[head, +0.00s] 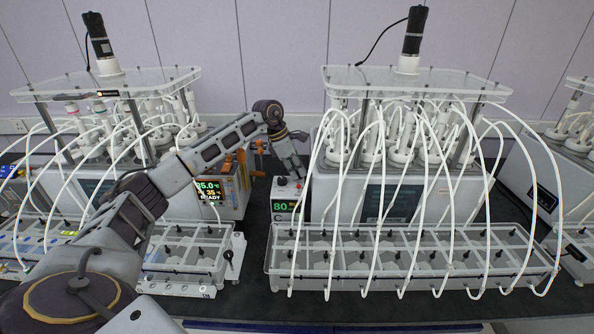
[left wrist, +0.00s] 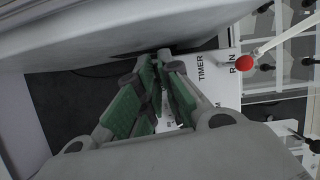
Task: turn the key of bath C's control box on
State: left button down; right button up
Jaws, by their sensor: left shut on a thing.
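Bath C's control box (head: 285,207) is a small white box with a green "80" display and a letter C, left of bath C (head: 265,258). In the left wrist view its white top (left wrist: 222,80) carries the words TIMER and RUN and a red-tipped switch (left wrist: 243,62). My left gripper (head: 298,173) reaches down from behind onto the box top. In the left wrist view the green-padded fingers of the left gripper (left wrist: 161,62) are closed together at the box's edge, beside the lettering. The key itself is hidden between or behind the fingers. My right gripper is not in view.
A second control box (head: 208,192) with a lit display stands to the left, by another bath (head: 180,250). White tubes (head: 335,150) arch from the reactor lid into bath C, close to the right of my gripper. Orange-handled tools (head: 258,158) stand behind my arm.

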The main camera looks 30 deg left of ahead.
pick_arm(q)
jog(key=shift+a+m+g, duration=0.1)
jog(key=shift+m+g, duration=0.2)
jog(key=shift+m, duration=0.4)
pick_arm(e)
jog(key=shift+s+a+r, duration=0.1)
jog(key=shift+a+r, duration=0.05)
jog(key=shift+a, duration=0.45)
pick_arm(q)
jog(key=shift+w, duration=0.1)
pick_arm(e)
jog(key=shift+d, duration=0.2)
pick_arm(q)
jog(key=c, duration=1.6)
grip_release()
jog(key=shift+v, duration=0.95)
jog(key=v, duration=1)
jog(key=shift+a, duration=0.15)
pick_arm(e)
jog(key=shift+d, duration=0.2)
pick_arm(q)
jog(key=shift+r, duration=0.1)
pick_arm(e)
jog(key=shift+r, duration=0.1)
